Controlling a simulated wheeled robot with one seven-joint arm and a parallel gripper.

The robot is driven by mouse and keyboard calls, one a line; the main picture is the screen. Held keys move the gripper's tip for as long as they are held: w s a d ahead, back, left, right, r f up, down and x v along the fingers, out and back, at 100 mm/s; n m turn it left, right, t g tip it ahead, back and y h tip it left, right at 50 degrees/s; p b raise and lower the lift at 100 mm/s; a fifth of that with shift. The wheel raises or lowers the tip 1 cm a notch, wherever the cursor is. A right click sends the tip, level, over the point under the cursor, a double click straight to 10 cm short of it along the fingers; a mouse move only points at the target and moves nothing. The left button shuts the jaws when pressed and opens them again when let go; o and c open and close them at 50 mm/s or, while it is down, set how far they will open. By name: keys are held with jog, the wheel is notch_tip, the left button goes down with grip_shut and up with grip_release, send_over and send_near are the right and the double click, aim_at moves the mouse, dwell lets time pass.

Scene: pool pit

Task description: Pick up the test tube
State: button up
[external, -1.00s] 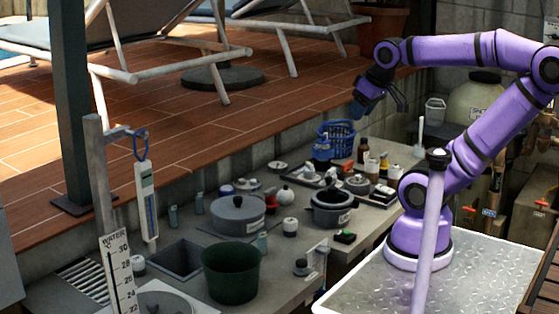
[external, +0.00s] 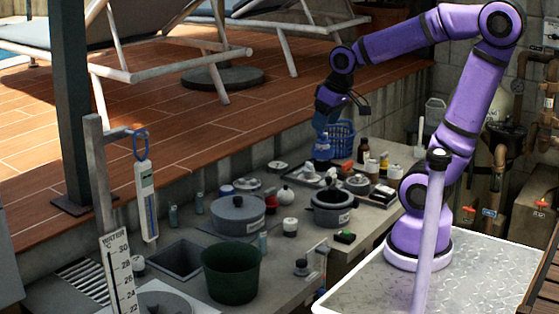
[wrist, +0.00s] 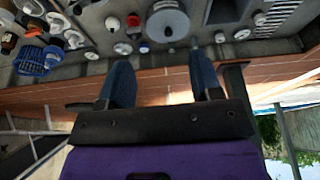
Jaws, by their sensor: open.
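Several small teal upright tubes stand on the grey counter in the external view: one at the far left (external: 174,217), one beside it (external: 199,203) and one by the green bucket (external: 262,243). Which of them is the test tube I cannot tell. My gripper (external: 324,125) hangs above the counter's back edge, by the blue basket, to the right of the tubes and well apart from them. In the wrist view my gripper (wrist: 161,66) has its two blue fingers wide apart with nothing between them. The tubes are too small to make out surely there.
A lidded grey pot (external: 238,215), a smaller dark pot (external: 332,208) and a green bucket (external: 230,275) stand on the counter (external: 205,292). The blue basket (external: 342,138) stands at the back, with bottles and jars near it. A sink opening (external: 178,260) lies at left.

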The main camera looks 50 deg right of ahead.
jog(key=w+a+f+n+g, duration=0.1)
jog(key=w+a+f, duration=0.2)
jog(key=w+f, duration=0.2)
jog(key=w+a+f+g, duration=0.1)
jog(key=w+a+f, duration=0.2)
jog(key=w+f, duration=0.25)
jog(key=g, duration=0.2)
send_near(262, 237)
jog(key=w, duration=0.1)
jog(key=shift+n, duration=0.4)
jog(key=shift+s+d+f, duration=0.1)
jog(key=shift+d+f, duration=0.05)
jog(key=shift+f, duration=2.55)
jog(key=shift+d+f, duration=0.2)
jog(key=shift+f, duration=2.55)
jog(key=c, duration=1)
